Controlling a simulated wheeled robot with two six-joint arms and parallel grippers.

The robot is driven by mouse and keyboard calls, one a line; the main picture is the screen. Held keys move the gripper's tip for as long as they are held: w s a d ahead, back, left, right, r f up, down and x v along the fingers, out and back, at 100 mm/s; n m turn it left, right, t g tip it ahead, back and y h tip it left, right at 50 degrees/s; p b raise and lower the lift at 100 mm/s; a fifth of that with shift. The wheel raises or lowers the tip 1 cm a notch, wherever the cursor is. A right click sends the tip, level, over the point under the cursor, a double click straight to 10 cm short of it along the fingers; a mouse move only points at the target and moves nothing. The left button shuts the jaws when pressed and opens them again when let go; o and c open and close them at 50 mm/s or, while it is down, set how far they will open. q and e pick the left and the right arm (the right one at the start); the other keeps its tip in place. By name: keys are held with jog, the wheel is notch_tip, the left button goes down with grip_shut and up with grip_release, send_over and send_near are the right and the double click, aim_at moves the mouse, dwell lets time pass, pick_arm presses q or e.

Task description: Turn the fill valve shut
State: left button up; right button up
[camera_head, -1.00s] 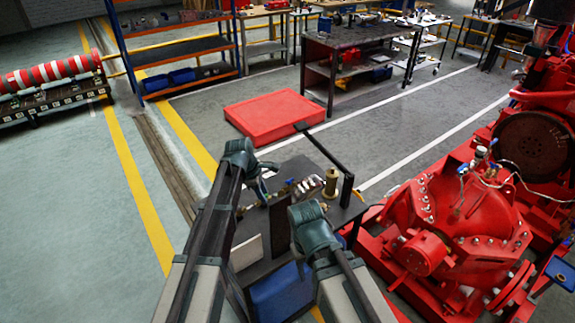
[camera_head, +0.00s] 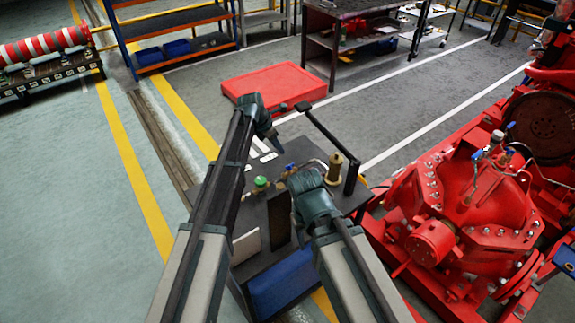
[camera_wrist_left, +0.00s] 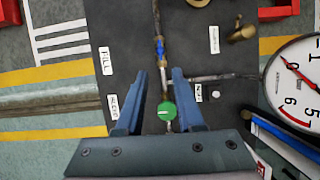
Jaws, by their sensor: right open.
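The fill valve appears to be the small blue-handled valve (camera_wrist_left: 160,48) on a brass pipe, in line with the FILL label (camera_wrist_left: 106,61) in the left wrist view. A round green knob (camera_wrist_left: 167,111) sits on the same pipe run, level with the BLEED label (camera_wrist_left: 112,106); it also shows in the head view (camera_head: 261,182). My left gripper (camera_wrist_left: 160,73) is open above the dark panel. In this view its fingers flank the pipe, and the blue handle lies just beyond the tips, apparently untouched. In the head view, my right gripper (camera_head: 308,188) is open over the bench's near side; its fingertips are unclear.
A dial gauge (camera_wrist_left: 298,85) stands right of the left fingers. On the bench (camera_head: 283,152) are a brass fitting (camera_head: 335,168) and a black upright bar (camera_head: 325,130). The red pump (camera_head: 470,205) fills the right side. Open floor lies left.

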aim_at(290, 167)
pick_arm(q)
jog(key=b+x, duration=1)
jog(key=x, duration=0.2)
jog(key=shift+s+a, duration=0.1)
jog(key=shift+c, duration=0.2)
grip_shut()
